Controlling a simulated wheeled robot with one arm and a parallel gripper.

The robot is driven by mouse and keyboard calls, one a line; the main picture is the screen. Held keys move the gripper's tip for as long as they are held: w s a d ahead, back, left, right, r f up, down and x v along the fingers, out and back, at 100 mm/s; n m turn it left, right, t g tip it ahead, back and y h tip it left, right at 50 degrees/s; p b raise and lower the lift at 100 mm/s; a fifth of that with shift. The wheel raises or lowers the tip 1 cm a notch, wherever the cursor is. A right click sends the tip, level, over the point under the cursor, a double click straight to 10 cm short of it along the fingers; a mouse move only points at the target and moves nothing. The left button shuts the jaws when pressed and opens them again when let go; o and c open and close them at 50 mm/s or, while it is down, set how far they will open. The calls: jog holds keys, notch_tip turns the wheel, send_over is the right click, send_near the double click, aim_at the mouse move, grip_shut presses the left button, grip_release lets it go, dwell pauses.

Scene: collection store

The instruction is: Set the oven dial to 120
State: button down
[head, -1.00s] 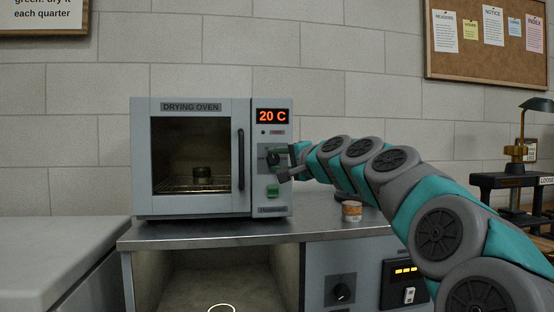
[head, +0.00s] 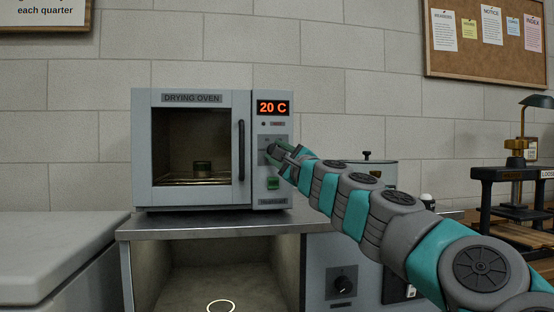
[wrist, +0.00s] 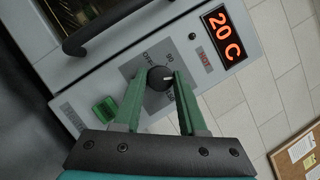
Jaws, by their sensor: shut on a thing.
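The drying oven (head: 192,98) stands on the metal counter with its door closed. Its display (head: 272,108) reads 20 C in orange. In the wrist view the round black dial (wrist: 159,78) sits on a grey plate with markings, partly readable. My gripper (wrist: 163,83) has its two green fingers on either side of the dial, shut on it. In the head view my gripper (head: 277,155) reaches the control panel from the right and hides most of the dial. The green switch (head: 272,183) sits below the dial; it also shows in the wrist view (wrist: 105,108).
The black door handle (head: 241,150) is left of the panel. A lower cabinet knob (head: 341,286) is below right. The counter top (head: 200,226) in front of the oven is clear.

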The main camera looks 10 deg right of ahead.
jog(key=shift+f+m+h+b, duration=0.1)
jog(key=shift+m+h+b, duration=0.2)
jog(key=shift+m, duration=0.4)
jog(key=shift+c, duration=2.3)
grip_release()
jog(key=shift+s, duration=0.1)
jog(key=v, duration=0.7)
jog(key=shift+s+f+b, duration=0.2)
jog(key=shift+s+b, duration=0.05)
jog(key=shift+b, duration=0.05)
jog(key=shift+d, duration=0.1)
